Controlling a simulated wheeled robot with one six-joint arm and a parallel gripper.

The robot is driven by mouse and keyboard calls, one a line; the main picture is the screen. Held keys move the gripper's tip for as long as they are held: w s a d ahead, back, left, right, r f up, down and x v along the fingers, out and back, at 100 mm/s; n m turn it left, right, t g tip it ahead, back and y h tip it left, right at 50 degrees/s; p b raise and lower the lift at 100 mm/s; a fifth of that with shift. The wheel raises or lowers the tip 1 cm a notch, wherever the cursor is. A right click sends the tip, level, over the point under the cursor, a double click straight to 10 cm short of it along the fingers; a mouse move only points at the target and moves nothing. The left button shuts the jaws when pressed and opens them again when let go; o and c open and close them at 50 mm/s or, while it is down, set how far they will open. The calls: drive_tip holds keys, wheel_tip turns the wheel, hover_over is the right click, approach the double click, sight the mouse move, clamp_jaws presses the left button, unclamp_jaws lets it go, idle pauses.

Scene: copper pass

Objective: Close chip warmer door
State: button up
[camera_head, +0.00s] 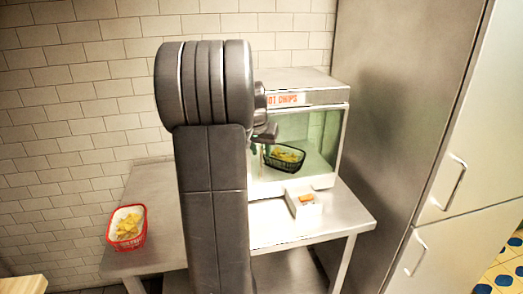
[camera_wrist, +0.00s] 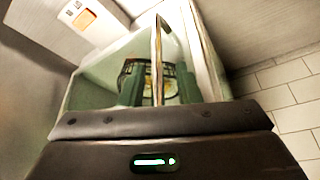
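The chip warmer (camera_head: 300,98) is a white-framed glass cabinet with a "HOT CHIPS" sign, standing on a steel table. A black basket of chips (camera_head: 285,158) sits inside it and also shows behind the fingers in the wrist view (camera_wrist: 152,72). My gripper (camera_head: 262,150) is at the warmer's front left, partly hidden by my arm. In the wrist view its two green fingers (camera_wrist: 160,90) are apart. A thin upright metal strip (camera_wrist: 158,45), apparently the glass door's edge or handle, runs between them without clear contact. How far the door stands open I cannot tell.
A small white box with an orange switch (camera_head: 304,203) sits on the table (camera_head: 345,215) in front of the warmer. A red basket of chips (camera_head: 126,228) stands at the table's left. A tall steel cabinet (camera_head: 390,120) is close on the right. My arm hides the table's middle.

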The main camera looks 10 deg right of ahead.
drive_tip(key=shift+a+f, duration=0.1)
drive_tip(key=b+v, duration=0.1)
drive_tip(key=v, duration=1.3)
drive_tip(key=x, duration=1.4)
drive_tip(key=shift+s+p, duration=0.2)
drive_tip(key=shift+p, duration=0.2)
drive_tip(key=shift+s+d, duration=0.25)
drive_tip(key=shift+s, duration=0.5)
